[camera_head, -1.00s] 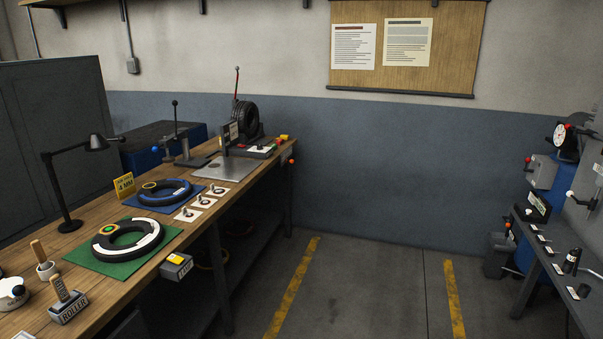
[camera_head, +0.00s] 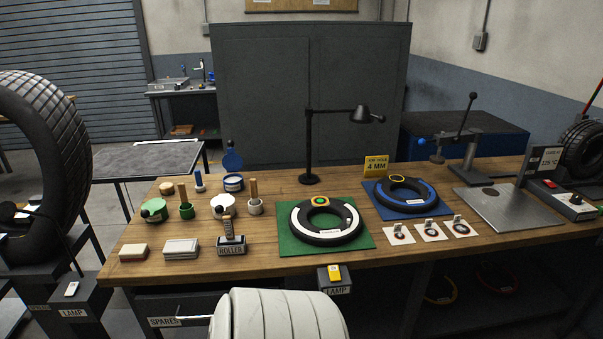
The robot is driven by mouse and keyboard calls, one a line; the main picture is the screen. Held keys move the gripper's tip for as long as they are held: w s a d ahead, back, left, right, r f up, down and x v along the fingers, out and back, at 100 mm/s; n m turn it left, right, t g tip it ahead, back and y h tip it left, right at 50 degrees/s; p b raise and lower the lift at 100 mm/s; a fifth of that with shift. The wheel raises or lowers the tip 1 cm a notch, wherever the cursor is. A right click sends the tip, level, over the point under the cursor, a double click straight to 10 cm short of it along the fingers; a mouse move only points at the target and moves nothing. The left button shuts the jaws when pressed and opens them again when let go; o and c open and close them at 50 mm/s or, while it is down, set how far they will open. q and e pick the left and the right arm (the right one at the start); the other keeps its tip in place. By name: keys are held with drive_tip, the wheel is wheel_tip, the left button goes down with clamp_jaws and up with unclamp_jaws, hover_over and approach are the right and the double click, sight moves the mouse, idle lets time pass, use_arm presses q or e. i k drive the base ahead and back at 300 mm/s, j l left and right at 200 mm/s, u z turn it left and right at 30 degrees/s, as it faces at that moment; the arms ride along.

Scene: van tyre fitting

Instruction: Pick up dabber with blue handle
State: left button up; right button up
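A green cup with a wooden handle (camera_head: 186,207) and a pale cup with a wooden handle (camera_head: 254,200) stand nearer the front. A blue-banded tin (camera_head: 233,184) is right of the blue handle, with a blue disc-shaped piece (camera_head: 232,158) rising behind it. Neither of my grippers shows in the head view.
A green-topped tin (camera_head: 154,210), a white tin (camera_head: 222,206) and a roller in its labelled stand (camera_head: 231,244) are close by. A tyre on a green mat (camera_head: 291,245) lies to the right. A black desk lamp (camera_head: 309,145) stands behind. A large tyre (camera_head: 45,150) is at far left.

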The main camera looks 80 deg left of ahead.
sight(200, 187)
drive_tip(key=i+u, duration=0.1)
drive_tip(key=u, duration=1.9)
